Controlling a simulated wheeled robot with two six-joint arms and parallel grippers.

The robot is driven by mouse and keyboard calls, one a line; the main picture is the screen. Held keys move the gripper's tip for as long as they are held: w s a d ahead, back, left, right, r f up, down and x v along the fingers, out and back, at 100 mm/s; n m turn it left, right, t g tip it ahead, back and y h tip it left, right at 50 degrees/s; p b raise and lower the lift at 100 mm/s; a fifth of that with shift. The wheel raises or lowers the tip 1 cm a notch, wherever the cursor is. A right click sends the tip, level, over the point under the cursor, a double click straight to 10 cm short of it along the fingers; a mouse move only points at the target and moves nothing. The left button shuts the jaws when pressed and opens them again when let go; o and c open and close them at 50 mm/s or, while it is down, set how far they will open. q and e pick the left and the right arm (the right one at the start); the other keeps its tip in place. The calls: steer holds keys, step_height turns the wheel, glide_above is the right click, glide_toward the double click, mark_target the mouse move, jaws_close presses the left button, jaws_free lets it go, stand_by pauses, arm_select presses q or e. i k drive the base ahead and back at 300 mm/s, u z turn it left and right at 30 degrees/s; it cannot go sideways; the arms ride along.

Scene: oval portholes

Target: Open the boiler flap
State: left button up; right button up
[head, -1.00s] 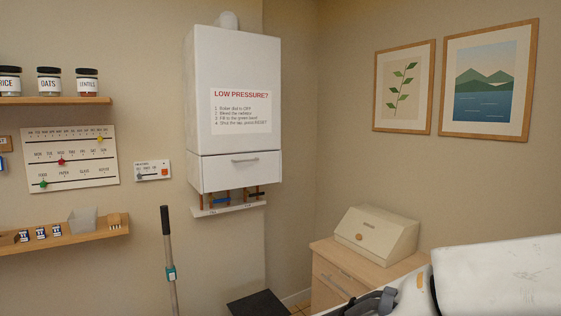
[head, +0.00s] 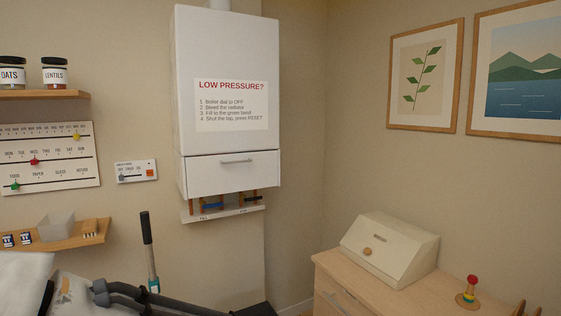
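The white boiler (head: 228,50) hangs on the wall, left of the room's corner in the head view. Its flap (head: 225,178) is the lower front panel, shut and flush below a dark seam. A grey bar handle (head: 237,160) runs across the flap's upper part. My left gripper (head: 180,303) shows dark grey parts at the bottom left, well below the boiler and apart from it. Its fingertips are not clear, so I cannot tell whether it is open. My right gripper is out of view.
Pipes and blue valves (head: 212,205) sit under the boiler. A mop-like pole (head: 148,245) stands below left. A cabinet (head: 345,285) with a cream bread box (head: 390,248) and ring toy (head: 468,290) is at right. Shelves (head: 75,240) line the left wall.

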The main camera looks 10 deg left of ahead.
mark_target(209, 174)
steer(key=z, duration=0.05)
steer(key=i, duration=0.7)
steer(key=u, duration=0.8)
steer(key=i, duration=0.45)
steer(key=u, duration=0.6)
